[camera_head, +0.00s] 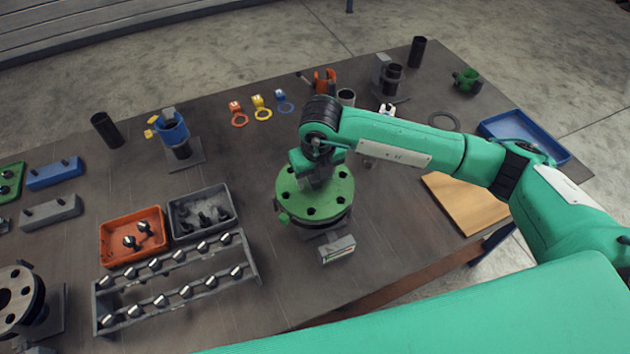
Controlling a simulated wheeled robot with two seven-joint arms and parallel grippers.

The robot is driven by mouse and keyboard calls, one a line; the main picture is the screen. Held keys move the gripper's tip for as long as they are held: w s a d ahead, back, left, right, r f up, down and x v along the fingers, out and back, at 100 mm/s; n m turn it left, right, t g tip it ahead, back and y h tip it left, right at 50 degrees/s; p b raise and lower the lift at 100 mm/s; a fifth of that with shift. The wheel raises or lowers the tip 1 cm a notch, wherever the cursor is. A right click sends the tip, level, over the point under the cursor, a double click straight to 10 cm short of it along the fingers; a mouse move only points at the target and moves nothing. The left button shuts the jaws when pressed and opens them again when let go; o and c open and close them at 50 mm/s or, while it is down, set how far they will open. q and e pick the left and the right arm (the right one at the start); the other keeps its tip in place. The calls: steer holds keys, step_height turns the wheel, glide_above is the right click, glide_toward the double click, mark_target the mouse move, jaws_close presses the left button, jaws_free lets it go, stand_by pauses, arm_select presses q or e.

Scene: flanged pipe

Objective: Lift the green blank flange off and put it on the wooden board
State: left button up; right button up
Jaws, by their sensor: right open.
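The green blank flange (332,203) is a round disc with several bolt holes and a small tab at its left edge. It lies flat on top of a dark flanged pipe stand in the middle of the table. My right gripper (317,182) points down over the middle of the flange and is open. Its fingertips are partly hidden by its own body, so I cannot tell whether they touch the flange. The wooden board (468,208) lies at the right front of the table, partly covered by my right arm. My left gripper is not in view.
A bolt rack (180,283), an orange tray (118,232) and a grey tray (205,195) stand left of the flange. A small grey gauge block (337,249) sits just in front of it. A blue tray (500,122) lies behind the board. The table between flange and board looks clear.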

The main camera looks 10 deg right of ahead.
steer(key=shift+c, duration=0.2)
jaws_close()
steer(key=shift+r, duration=0.1)
steer(key=shift+r+b, duration=0.3)
steer(key=shift+r, duration=0.25)
step_height(320, 180, up, 19)
steer(key=b, duration=0.5)
step_height(320, 180, up, 5)
steer(key=p, duration=0.3)
glide_above(315, 177)
steer(key=shift+f, duration=0.1)
stand_by(0.3)
